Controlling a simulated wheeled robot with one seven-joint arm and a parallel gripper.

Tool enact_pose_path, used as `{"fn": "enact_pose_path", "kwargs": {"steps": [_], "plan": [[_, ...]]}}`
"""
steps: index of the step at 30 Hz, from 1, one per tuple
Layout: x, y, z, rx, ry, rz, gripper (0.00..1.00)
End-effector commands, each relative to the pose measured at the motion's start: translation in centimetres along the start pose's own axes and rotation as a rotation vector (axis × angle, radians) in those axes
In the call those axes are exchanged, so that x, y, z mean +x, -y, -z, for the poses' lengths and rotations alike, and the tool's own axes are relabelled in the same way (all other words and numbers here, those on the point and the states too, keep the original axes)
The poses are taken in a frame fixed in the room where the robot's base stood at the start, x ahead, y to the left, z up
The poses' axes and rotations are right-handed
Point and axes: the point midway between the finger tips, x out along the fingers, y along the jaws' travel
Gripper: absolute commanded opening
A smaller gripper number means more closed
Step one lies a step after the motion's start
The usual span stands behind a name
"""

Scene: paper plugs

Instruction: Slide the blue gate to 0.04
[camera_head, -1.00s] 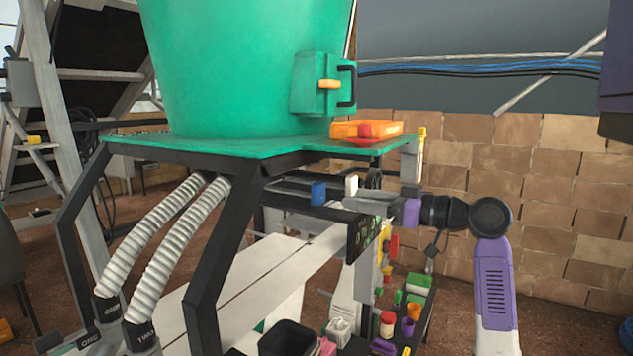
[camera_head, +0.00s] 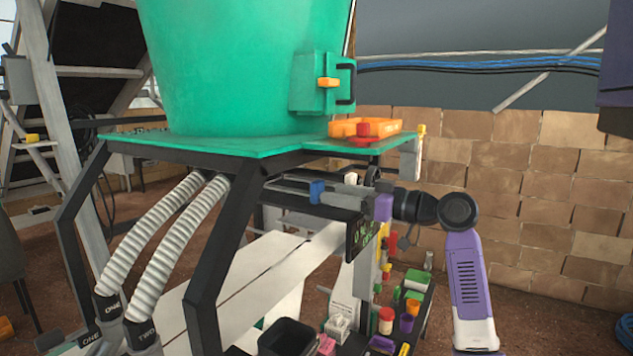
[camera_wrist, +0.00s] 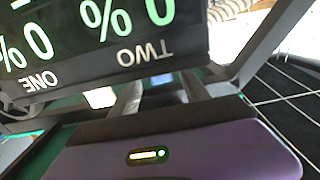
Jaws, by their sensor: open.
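The blue gate block (camera_head: 317,191) sits on dark rails under the green tabletop in the head view. A white block (camera_head: 350,178) is to its right, closer to my gripper (camera_head: 358,192). My gripper is open and reaches left under the tabletop's right end; its fingers are hard to make out there. In the wrist view my gripper (camera_wrist: 160,84) shows two pale fingers with a gap between them, their tips hidden behind the display. A bluish patch (camera_wrist: 162,88) shows in that gap. A white piece (camera_wrist: 100,97) lies left of the fingers. I cannot tell whether either is touched.
A dark display (camera_wrist: 95,40) hangs close over the fingers, showing zero percent for ONE and TWO. The green tabletop (camera_head: 215,146) and its black frame leg (camera_head: 222,265) enclose the rails. An orange tray (camera_head: 385,127) stands on top. A rack of small items is below.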

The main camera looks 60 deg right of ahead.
Motion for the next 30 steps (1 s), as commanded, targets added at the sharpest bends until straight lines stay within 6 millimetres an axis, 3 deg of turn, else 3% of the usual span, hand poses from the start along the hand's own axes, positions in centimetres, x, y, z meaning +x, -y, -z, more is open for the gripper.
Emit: {"fn": "enact_pose_path", "kwargs": {"steps": [30], "plan": [[3.9, 0.0, 0.0, 0.0, 0.0, 0.0, 0.55]]}}
